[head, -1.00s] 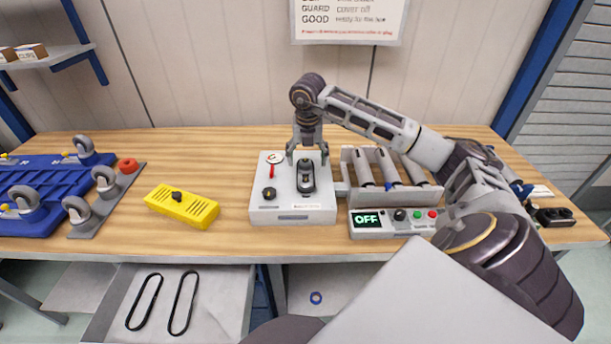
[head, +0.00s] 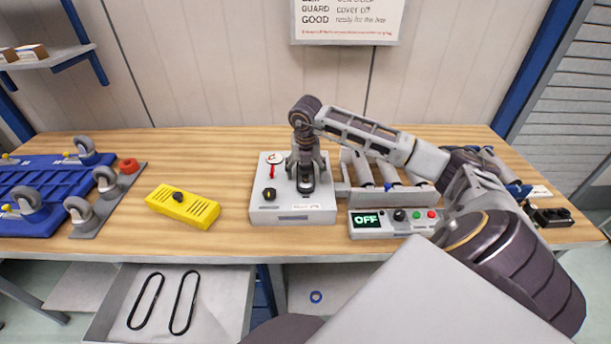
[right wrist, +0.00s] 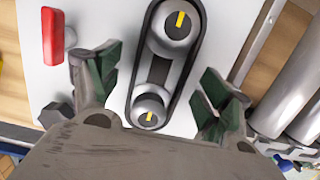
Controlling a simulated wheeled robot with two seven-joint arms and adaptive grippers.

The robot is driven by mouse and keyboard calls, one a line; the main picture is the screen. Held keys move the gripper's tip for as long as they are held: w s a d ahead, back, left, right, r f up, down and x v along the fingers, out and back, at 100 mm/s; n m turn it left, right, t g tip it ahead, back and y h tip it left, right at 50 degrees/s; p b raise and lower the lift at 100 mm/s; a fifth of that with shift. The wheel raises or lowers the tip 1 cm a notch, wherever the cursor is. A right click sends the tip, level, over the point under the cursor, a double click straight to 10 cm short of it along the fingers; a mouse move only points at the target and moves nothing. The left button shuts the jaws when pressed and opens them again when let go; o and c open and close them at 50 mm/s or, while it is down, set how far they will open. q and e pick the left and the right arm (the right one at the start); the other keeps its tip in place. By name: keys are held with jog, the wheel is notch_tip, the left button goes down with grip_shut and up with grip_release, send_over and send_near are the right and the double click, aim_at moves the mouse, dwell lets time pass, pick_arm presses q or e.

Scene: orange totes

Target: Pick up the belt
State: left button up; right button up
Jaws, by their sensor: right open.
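A black belt (right wrist: 194,62) runs around two grey pulleys with yellow marks, the upper pulley (right wrist: 174,30) and the lower pulley (right wrist: 150,108), on a light grey unit (head: 265,214) on the bench. My right gripper (head: 306,186) is down over this unit and hides most of the belt in the head view. In the right wrist view its open fingers (right wrist: 158,88) stand on either side of the belt, apart from it. Two more black belts, the left one (head: 145,301) and the right one (head: 184,303), lie in an open drawer below. My left gripper is not in view.
A red lever (head: 271,174) and a black knob (head: 269,194) sit on the unit beside the belt. A roller conveyor (head: 346,166) and a control box reading OFF (head: 366,220) stand to the right. A yellow cover (head: 182,206) lies to the left, with bare bench between.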

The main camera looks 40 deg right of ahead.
jog(key=c, duration=1.1)
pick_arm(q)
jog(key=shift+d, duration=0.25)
pick_arm(e)
jog(key=shift+o, duration=0.2)
jog(key=shift+r, duration=0.15)
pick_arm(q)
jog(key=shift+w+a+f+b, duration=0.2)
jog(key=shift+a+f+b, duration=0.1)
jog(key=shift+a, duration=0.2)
pick_arm(e)
notch_tip(320, 180, up, 10)
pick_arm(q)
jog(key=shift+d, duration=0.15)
